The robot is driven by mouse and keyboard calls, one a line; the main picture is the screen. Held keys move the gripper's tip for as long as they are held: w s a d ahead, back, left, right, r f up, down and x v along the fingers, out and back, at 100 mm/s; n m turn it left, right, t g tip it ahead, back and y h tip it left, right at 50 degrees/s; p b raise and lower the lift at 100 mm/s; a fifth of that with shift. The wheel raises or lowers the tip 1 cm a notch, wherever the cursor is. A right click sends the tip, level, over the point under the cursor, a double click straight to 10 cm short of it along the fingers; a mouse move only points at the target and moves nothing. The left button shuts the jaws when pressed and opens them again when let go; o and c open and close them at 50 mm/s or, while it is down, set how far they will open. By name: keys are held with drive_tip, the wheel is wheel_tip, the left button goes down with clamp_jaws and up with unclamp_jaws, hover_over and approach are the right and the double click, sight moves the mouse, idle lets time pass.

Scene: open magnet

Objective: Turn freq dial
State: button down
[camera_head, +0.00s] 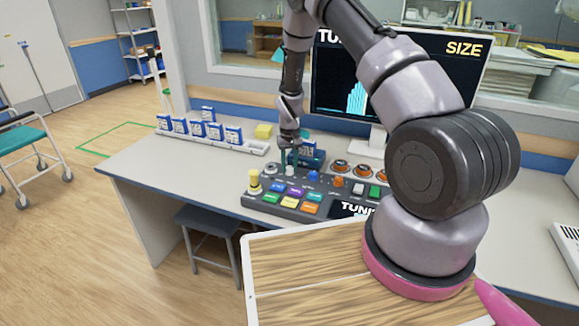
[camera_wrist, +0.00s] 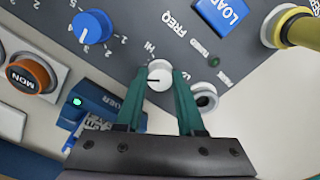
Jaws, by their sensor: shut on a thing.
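The freq dial (camera_wrist: 158,82) is a small white knob with a dark pointer line, beside the printed FREQ and HI labels on the grey console panel. My gripper (camera_wrist: 160,73) has its two teal fingers on either side of this knob, closed against it. In the head view, my gripper (camera_head: 289,158) reaches down to the back left of the grey control console (camera_head: 328,207). The dial is hard to make out there, behind the fingers. In the wrist view, the pointer line runs roughly sideways.
A blue dial (camera_wrist: 92,27), an orange MON button (camera_wrist: 28,76), a blue LOAD button (camera_wrist: 222,12) and a yellow post (camera_wrist: 298,33) surround the knob. A blue loader box (camera_wrist: 88,103) lies close to the left finger. A monitor (camera_head: 335,85) stands behind the console.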

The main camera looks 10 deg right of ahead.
sight(290, 167)
drive_tip(key=c, duration=0.5)
unclamp_jaws()
drive_tip(key=shift+r, duration=0.1)
wheel_tip(290, 167, up, 11)
drive_tip(key=shift+f, duration=0.15)
